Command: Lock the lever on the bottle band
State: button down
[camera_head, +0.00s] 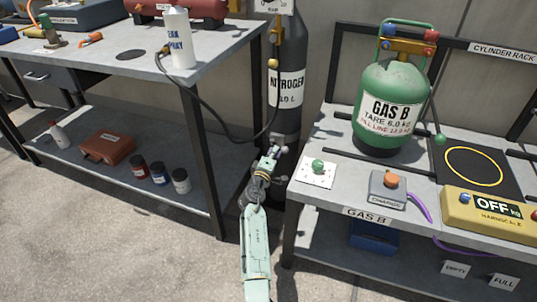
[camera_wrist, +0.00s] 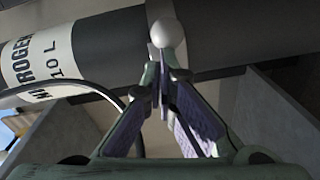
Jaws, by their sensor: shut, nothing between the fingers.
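The nitrogen bottle (camera_head: 287,55) is a dark grey cylinder standing between the two benches. It lies across the top of the wrist view (camera_wrist: 105,42), with its white label at left. A pale band (camera_wrist: 158,10) crosses the bottle there. A light ball knob (camera_wrist: 167,33), apparently the lever's end, shows in front of the band. My gripper (camera_wrist: 172,65) is shut and empty, its fingertips just below the knob; I cannot tell whether they touch it. In the head view my gripper (camera_head: 272,155) is at the bottle's lower part and hides much of the band area.
The left bench (camera_head: 130,58) and the right bench (camera_head: 335,196) flank my arm closely. The green gas bottle (camera_head: 388,95) stands on the right bench. Open floor (camera_head: 120,255) lies at lower left.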

aim_at(284, 149)
jog(key=shift+w+d+b, duration=0.2)
jog(key=shift+d+b, duration=0.15)
jog(key=shift+d, duration=0.5)
jog(key=shift+w+d+b, duration=0.2)
jog(key=shift+d+b, duration=0.1)
jog(key=shift+d, duration=0.65)
